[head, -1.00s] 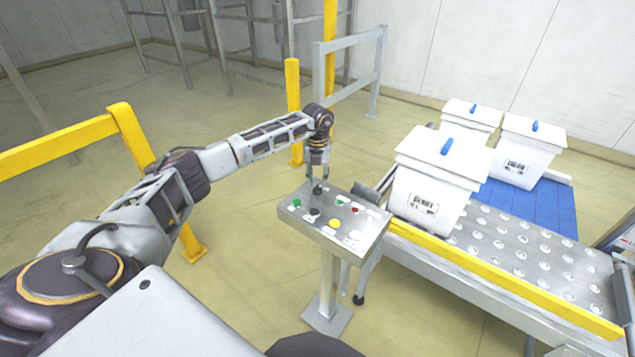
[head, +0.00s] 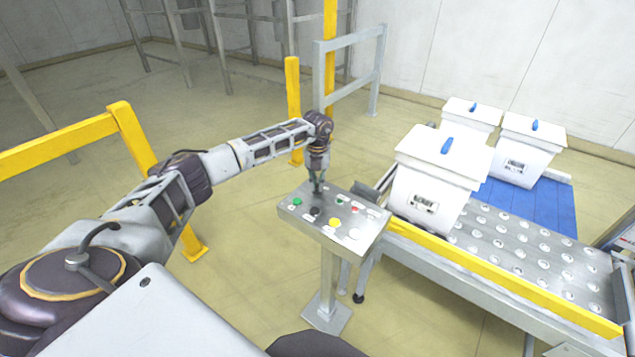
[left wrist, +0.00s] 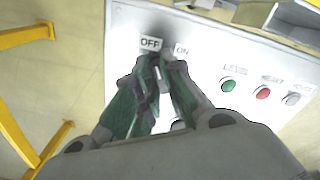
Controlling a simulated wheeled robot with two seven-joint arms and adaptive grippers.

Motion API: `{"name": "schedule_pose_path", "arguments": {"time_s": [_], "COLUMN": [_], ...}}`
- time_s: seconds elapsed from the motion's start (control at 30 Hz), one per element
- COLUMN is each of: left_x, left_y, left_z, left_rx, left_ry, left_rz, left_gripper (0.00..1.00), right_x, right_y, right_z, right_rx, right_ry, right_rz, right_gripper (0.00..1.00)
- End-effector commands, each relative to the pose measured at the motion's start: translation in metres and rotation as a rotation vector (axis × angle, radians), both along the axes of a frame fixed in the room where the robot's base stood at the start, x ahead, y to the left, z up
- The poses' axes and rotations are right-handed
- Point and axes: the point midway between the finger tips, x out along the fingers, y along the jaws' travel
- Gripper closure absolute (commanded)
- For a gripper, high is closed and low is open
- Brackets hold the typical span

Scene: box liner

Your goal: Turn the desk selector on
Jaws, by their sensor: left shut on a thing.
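The desk selector (left wrist: 157,74) is a dark knob with a white mark, on the far side of the control desk (head: 352,241), below the OFF and ON labels. In the left wrist view its white mark shows between my fingers, and the rest is mostly hidden. I cannot tell exactly which label the mark points to. My left gripper (head: 318,187) is over the desk from above, with its fingers closed on the selector; the left wrist view also shows the fingers (left wrist: 160,62). My right gripper is not in view.
The desk also carries a green button (head: 297,202), a yellow button (head: 334,223), a black knob (head: 315,211) and other buttons close by. Yellow rails (head: 60,144) stand at the left.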

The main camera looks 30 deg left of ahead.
Motion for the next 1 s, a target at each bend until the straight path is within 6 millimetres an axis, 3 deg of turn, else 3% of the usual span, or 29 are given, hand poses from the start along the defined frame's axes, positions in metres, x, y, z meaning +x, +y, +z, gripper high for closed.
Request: {"name": "schedule_pose_path", "arguments": {"time_s": [0.47,1.0], "left_x": [0.0,0.001], "left_y": [0.0,-0.001], "left_z": [0.0,0.0], "left_rx": [0.0,0.001], "left_ry": [0.0,-0.002], "left_rz": [-0.07,-0.436], "left_gripper": [1.0,1.0], "right_x": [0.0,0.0], "right_y": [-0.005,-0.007], "right_z": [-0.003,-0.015], "right_rx": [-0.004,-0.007], "right_ry": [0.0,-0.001], "right_rz": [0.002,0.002], "right_gripper": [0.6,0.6]}}
